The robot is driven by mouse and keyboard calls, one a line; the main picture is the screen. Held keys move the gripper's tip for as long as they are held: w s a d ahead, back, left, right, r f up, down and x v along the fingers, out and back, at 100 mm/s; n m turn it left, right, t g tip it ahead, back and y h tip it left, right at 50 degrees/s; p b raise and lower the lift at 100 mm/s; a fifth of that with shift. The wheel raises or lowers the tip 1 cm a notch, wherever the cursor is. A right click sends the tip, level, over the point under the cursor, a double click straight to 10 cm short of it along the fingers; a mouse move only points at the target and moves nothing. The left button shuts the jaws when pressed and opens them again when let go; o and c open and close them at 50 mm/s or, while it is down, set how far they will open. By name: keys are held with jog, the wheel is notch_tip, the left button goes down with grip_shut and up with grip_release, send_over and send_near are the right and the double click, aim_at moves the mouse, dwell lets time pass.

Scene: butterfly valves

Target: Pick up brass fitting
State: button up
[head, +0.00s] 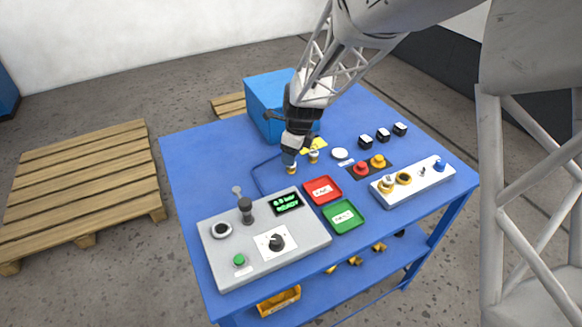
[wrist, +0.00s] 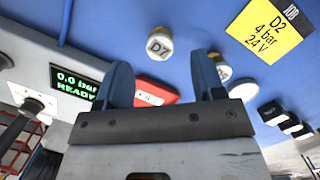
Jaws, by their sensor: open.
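In the head view, a small brass piece (head: 291,170) shows just under my gripper (head: 289,157). A second brass piece with a white top (head: 313,158) stands a little to its right; in the wrist view, a white-topped piece (wrist: 221,70) is partly hidden by the right finger. My gripper (wrist: 161,72) is open, with nothing between its blue fingers.
A grey control panel (head: 215,258), a red tray (head: 322,190) and a green tray (head: 343,217) lie in front. A blue box (head: 262,92) stands behind. A yellow card (wrist: 270,30) marked D2 lies nearby. More brass-coloured pieces (head: 379,247) are on the lower shelf.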

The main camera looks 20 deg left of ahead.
jog(key=shift+f, duration=0.1)
jog(key=shift+a+f, duration=0.15)
jog(key=shift+f, duration=1.1)
jog(key=shift+a+f, duration=0.15)
jog(key=shift+f, duration=1.05)
jog(key=c, duration=1)
jog(key=shift+r, duration=0.7)
notch_tip(320, 180, up, 2)
jog(key=shift+r, duration=0.1)
jog(key=s+d, duration=0.3)
jog(key=s, duration=0.1)
jog(key=s+d+r, duration=0.1)
jog(key=s+d, duration=0.1)
jog(key=s, duration=0.3)
jog(key=s+d, duration=0.3)
jog(key=s, duration=0.1)
jog(key=shift+s+d+r, duration=0.2)
jog(key=shift+d, duration=0.15)
